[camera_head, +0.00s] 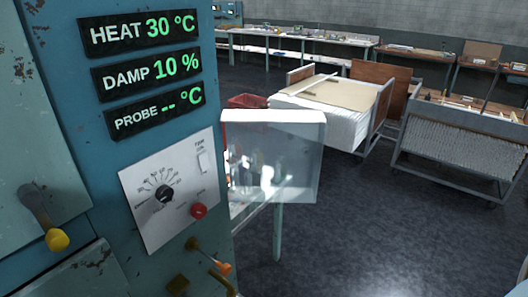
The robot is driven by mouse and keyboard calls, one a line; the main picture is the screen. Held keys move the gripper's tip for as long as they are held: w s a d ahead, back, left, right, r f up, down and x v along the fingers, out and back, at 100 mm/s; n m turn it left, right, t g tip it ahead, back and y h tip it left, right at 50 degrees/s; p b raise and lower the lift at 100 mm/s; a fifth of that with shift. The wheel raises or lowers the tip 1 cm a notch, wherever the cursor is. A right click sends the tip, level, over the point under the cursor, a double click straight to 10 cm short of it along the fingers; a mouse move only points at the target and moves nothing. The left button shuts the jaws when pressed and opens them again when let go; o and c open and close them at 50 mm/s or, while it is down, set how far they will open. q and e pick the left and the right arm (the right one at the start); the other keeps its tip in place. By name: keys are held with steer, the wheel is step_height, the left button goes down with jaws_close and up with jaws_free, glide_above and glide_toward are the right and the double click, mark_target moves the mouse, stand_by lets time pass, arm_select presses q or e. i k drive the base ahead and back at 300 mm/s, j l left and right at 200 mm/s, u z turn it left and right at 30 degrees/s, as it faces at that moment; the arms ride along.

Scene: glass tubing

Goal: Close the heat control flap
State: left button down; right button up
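A clear flap (300,165) with a pale top edge stands out to the right of the blue machine's front, swung away from the white heat control panel (145,235). The panel is uncovered, with a black dial (164,195), a red knob (199,210) and a light switch (203,161). The flap's hinge is not clearly visible. Neither of my grippers is in view.
Above the panel, a display (145,31) reads heat 30 °C. A yellow-knobbed lever (57,239) is at left, and an orange-tipped lever (220,267) is below the panel. Carts (350,128) stand behind on open dark floor (370,235).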

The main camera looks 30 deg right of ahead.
mark_target(322, 123)
steer(key=k+j+u, duration=0.1)
steer(key=k+u, duration=0.15)
steer(key=k, duration=0.4)
steer(key=u, duration=1.65)
steer(key=k+l+u, duration=0.1)
steer(key=l, duration=0.25)
steer(key=k+l+u, duration=0.1)
steer(key=l, duration=0.2)
steer(key=k+l, duration=0.15)
steer(key=l, duration=0.2)
steer(key=k+l, duration=0.2)
steer(key=l, duration=0.3)
steer(key=k+l, duration=0.2)
steer(key=l, duration=0.3)
steer(key=k+l, duration=0.2)
steer(key=l, duration=0.35)
steer(key=k+l, duration=0.2)
steer(key=l, duration=0.3)
steer(key=k+l, duration=0.2)
steer(key=l, duration=0.3)
steer(key=k+l, duration=0.25)
steer(key=l, duration=0.25)
steer(key=k+l, duration=0.2)
steer(key=l, duration=0.3)
steer(key=k+l, duration=0.2)
steer(key=l, duration=0.3)
steer(key=i+l, duration=0.25)
steer(key=i+u, duration=0.05)
steer(key=i, duration=0.05)
